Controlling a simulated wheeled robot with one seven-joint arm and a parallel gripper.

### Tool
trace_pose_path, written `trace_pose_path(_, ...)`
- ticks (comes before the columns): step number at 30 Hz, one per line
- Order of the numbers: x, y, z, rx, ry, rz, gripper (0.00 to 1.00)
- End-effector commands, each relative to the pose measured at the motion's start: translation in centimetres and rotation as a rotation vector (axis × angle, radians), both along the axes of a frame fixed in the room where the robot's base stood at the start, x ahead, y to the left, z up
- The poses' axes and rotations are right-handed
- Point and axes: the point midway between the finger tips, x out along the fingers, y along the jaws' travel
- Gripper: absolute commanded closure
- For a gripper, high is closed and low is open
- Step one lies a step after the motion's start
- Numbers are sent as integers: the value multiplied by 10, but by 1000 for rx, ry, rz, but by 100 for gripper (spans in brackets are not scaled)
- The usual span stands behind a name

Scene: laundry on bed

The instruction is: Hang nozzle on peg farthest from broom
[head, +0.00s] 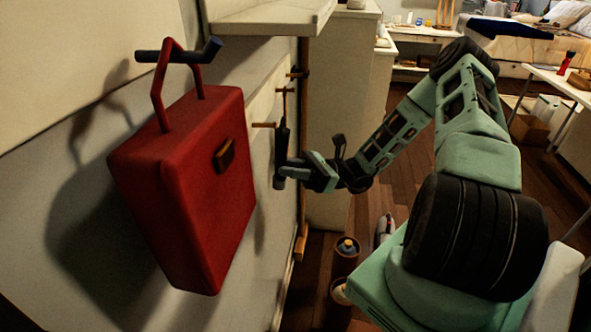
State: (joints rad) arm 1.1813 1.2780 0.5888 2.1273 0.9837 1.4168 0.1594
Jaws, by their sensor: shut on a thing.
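My gripper (284,172) is beside the wall and shut on a dark, slim upright thing, which looks like the nozzle (281,143). The nozzle's top is close to the nearest wooden peg (264,125); I cannot tell whether they touch. A second wooden peg (284,90) and a third (297,74) stick out farther along the wall. A long brown upright pole, likely the broom (304,150), stands at the far end of the peg row. The fingers and the nozzle's lower end are small and dark in the head view.
A red bag (190,190) hangs from a dark hook (180,51) in the left foreground. A pale shelf (270,18) juts out above the pegs. A brown bin (345,258) with a bottle stands on the wooden floor below my arm.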

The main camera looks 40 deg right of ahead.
Motion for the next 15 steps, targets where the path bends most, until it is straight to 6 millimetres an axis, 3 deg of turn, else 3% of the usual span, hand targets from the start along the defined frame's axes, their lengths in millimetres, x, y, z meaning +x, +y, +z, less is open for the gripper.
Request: trace_pose_path(15,21,15,-6,1,5,-4,100)
